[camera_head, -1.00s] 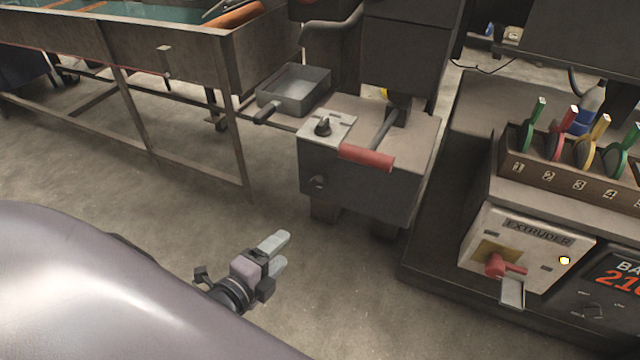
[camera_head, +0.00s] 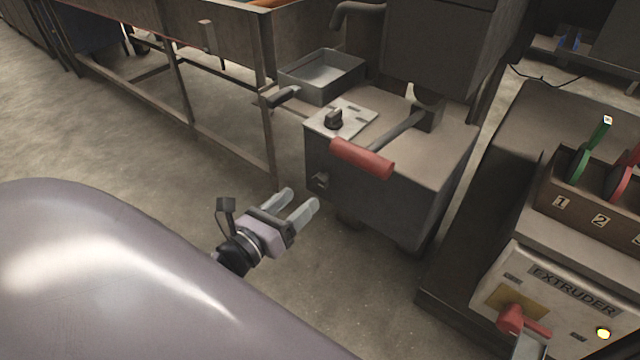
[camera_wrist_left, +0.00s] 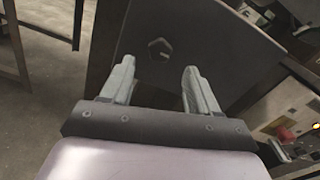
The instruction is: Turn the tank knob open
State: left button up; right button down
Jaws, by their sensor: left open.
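The dark tank box (camera_head: 385,195) stands ahead of my left gripper. A small dark knob (camera_head: 319,181) sits on its front face, low at the left; a hexagonal knob (camera_wrist_left: 160,48) shows on that face in the left wrist view. Another black knob (camera_head: 334,119) sits on a pale plate on top of the box. My left gripper (camera_head: 301,198) is open and empty, in front of the face and a little below the front knob. In the left wrist view the knob appears between and beyond the fingertips (camera_wrist_left: 160,70), apart from them.
A red-handled lever (camera_head: 362,158) juts over the box's front edge. A metal tray (camera_head: 322,76) stands behind, beside a long trough on legs (camera_head: 180,95). The extruder panel (camera_head: 555,305) with a red switch stands at right. Bare floor lies around my gripper.

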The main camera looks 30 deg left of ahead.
aim_at(318, 183)
pick_arm(q)
jog(key=shift+w+d, duration=0.15)
jog(key=shift+w, duration=1.55)
jog(key=shift+w+d, duration=0.1)
jog(key=shift+w, duration=1.6)
jog(key=c, duration=1)
